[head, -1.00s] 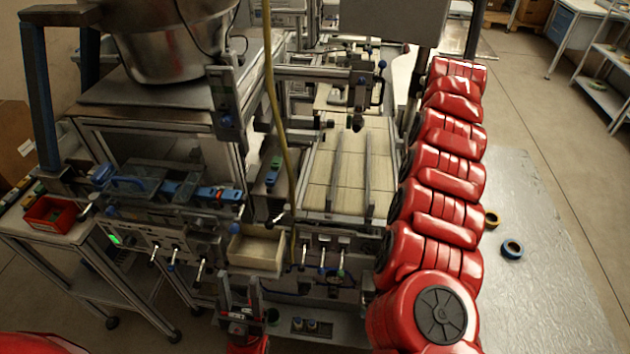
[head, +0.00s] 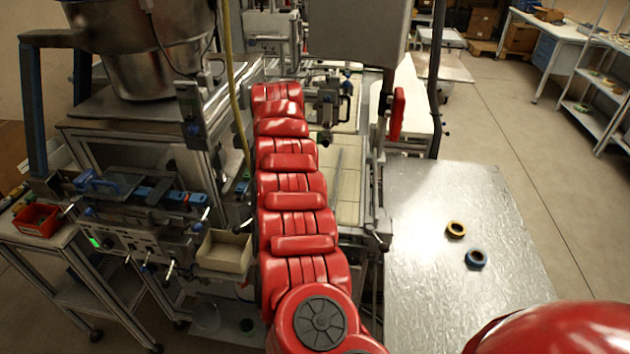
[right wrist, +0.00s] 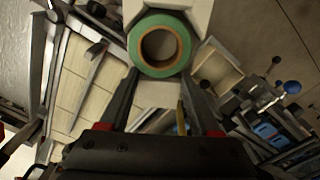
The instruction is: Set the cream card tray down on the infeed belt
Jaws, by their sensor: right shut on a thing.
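In the right wrist view my right gripper (right wrist: 160,78) is shut on a cream card tray (right wrist: 158,95). A green tape reel (right wrist: 135,58) with a tan inner ring lies on the tray and covers its middle. The infeed belt (head: 347,185), pale and slatted, runs behind my outstretched right arm in the head view, which partly hides it. The belt also shows at the left of the right wrist view (right wrist: 82,85), apart from the tray. My right gripper and the tray are hidden in the head view. My left gripper is out of view.
A beige open box (head: 222,266) hangs at the machine front. A steel bowl (head: 150,72) and a grey cabinet (head: 358,30) stand high around the belt.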

